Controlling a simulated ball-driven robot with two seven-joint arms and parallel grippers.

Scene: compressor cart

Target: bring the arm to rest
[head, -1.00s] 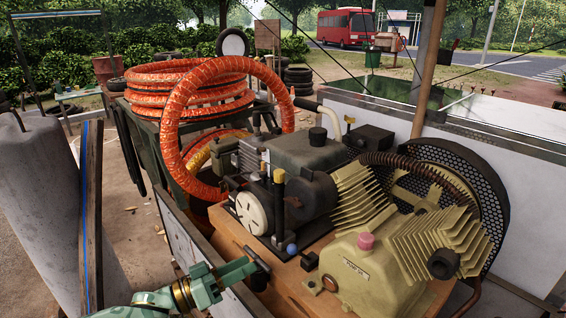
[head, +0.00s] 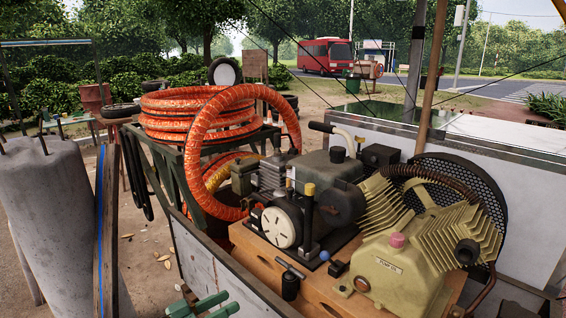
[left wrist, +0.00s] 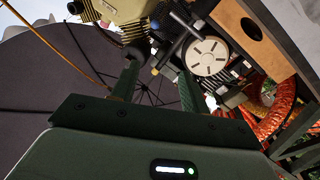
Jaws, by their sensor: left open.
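My left gripper (head: 200,306) shows at the bottom edge of the head view, its green fingers apart and empty. It is low and in front of the cart, clear of the compressor. In the left wrist view its two fingers (left wrist: 157,90) are spread with nothing between them. The compressor has a cream pump (head: 385,270) with a pink cap (head: 398,240) and a round pale disc cover (head: 279,227). A small black T-shaped handle (head: 290,280) stands on the wooden deck near a blue-knobbed lever (head: 325,256). My right gripper is not in view.
A coiled orange hose (head: 200,112) lies on the cart's rack behind. A grey concrete pillar (head: 55,220) and wooden planks stand at the left. The cart's pale side panel (head: 205,255) is close to my gripper. Open ground lies between planks and cart.

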